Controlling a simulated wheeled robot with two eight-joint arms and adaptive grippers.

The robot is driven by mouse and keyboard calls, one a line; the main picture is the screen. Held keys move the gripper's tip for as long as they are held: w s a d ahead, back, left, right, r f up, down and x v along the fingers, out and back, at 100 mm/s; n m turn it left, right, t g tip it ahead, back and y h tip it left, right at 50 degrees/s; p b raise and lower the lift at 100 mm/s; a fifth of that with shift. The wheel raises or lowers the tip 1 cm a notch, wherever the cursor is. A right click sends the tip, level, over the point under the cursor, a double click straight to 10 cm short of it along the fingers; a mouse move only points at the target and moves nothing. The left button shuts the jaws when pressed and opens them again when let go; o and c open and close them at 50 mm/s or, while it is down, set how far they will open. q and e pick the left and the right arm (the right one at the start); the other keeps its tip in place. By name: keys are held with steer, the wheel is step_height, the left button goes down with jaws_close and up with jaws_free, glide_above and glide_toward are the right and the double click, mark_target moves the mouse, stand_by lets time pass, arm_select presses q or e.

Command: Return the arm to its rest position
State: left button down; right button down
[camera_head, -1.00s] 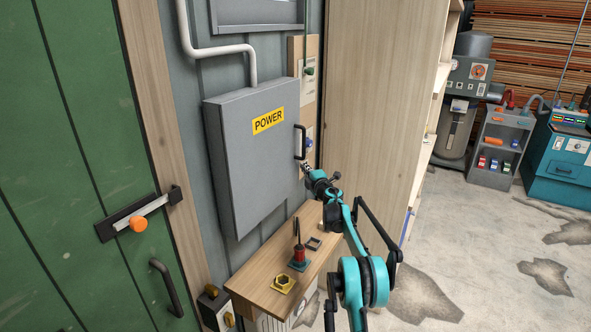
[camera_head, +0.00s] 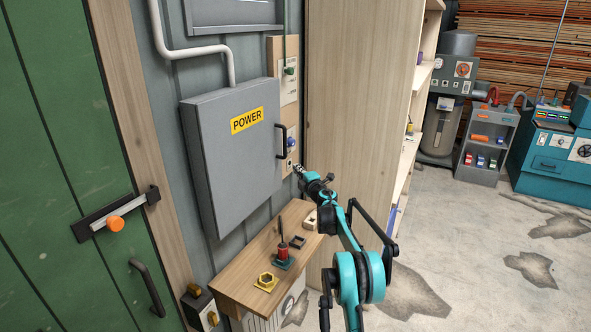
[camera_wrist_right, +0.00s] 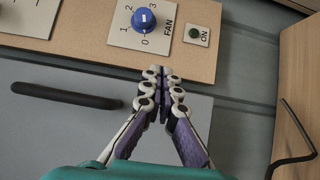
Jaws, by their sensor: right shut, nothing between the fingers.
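My right arm, teal and black, rises from the bottom of the head view. Its gripper (camera_head: 298,169) is beside the handle side of the grey POWER cabinet (camera_head: 230,160), above the small wooden table. In the right wrist view the gripper (camera_wrist_right: 163,82) is shut and empty, its fingertips together. The fingers look apart from the knob. My left gripper is not in view.
The small table (camera_head: 232,282) holds a yellow hex piece (camera_head: 266,282), a red-and-green piece with an upright rod (camera_head: 283,255) and a small dark frame (camera_head: 297,241). Open floor (camera_head: 470,250) lies further right.

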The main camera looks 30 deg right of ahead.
steer(key=s+d+p, duration=0.1)
steer(key=s+d, duration=0.3)
steer(key=s, duration=0.3)
steer(key=shift+d, duration=0.4)
steer(key=shift+s, duration=0.1)
steer(key=s+a+r+m+g+h, duration=0.1)
steer(key=s+a+r+m+h, duration=0.3)
steer(key=r, duration=0.4)
steer(key=s+a+r+m+h, duration=0.1)
steer(key=s+a+r+m, duration=0.35)
steer(key=a+r, duration=0.2)
steer(key=s+a+r+m+g, duration=0.1)
steer(key=s+a+m+g, duration=0.15)
steer(key=s+a, duration=0.2)
steer(key=s+a+f+m+g+y, duration=0.2)
steer(key=s+a+f, duration=0.5)
steer(key=s, duration=0.5)
steer(key=s+a+f+m+g+y, duration=0.2)
steer(key=s+a+f+g, duration=0.1)
steer(key=s+a+f, duration=0.4)
steer(key=s+a+f+m+g+y, duration=0.1)
steer(key=s+a+f, duration=0.7)
steer(key=s, duration=0.9)
steer(key=a+g+y, duration=0.1)
steer(key=a, duration=0.2)
steer(key=shift+a+m+y, duration=0.25)
steer(key=shift+m+y, duration=0.05)
steer(key=shift+m, duration=0.1)
